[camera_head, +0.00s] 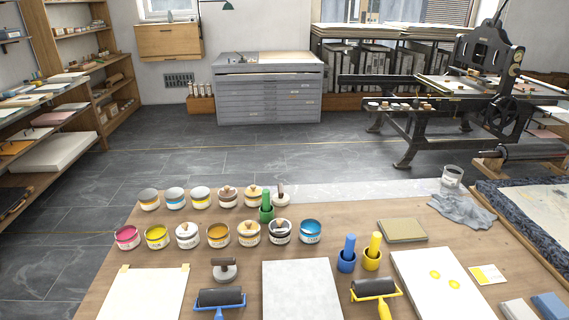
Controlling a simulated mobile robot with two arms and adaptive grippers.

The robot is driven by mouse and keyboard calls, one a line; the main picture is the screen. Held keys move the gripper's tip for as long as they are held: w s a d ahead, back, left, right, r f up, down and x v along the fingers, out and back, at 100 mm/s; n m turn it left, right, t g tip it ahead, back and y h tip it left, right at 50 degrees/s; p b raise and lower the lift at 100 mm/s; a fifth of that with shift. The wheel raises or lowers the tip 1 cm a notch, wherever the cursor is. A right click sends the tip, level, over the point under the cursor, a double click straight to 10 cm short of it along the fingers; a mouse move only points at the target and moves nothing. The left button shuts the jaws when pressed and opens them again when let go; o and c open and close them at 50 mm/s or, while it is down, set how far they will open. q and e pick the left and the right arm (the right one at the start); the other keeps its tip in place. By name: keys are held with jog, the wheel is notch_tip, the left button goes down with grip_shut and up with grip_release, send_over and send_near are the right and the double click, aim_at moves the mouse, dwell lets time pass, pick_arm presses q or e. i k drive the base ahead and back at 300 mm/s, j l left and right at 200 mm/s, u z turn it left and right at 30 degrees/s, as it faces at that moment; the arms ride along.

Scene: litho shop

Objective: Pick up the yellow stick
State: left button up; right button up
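The yellow stick (376,243) stands roughly upright in a short yellow cup (371,263) on the wooden table, right of the middle. Its lower end is hidden inside the cup. Just left of it, a similar blue stick (349,244) stands in a blue cup (346,264). A green stick (266,201) in a green holder is farther back, among the ink cans. Neither of my grippers is in view.
A black roller with a yellow handle (375,288) lies in front of the yellow cup. A green-grey block (402,229) lies behind right, and a white board (436,280) to the right. Several open cans stand left, including a blue one (310,230). A grey cloth (463,210) lies at the right.

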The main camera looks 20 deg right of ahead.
aim_at(376, 236)
jog(key=z, duration=1.2)
